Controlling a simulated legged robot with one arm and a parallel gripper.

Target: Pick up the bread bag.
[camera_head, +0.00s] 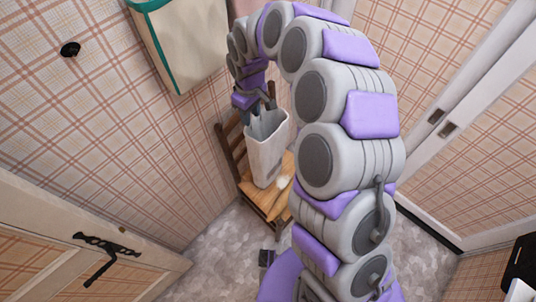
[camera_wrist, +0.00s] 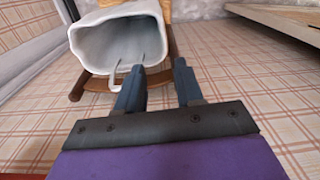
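A white, open-topped bag (camera_head: 266,158), which looks like the bread bag, stands upright on a wooden chair. I cannot tell whether either finger touches the bag.
The wooden chair (camera_head: 277,203) stands near the plaid wall, with a small pale item (camera_head: 283,182) on its seat. A cream bag with green trim (camera_head: 182,40) hangs above left. A door with a dark handle (camera_head: 105,252) is at lower left. Grey floor (camera_head: 215,245) shows around the chair.

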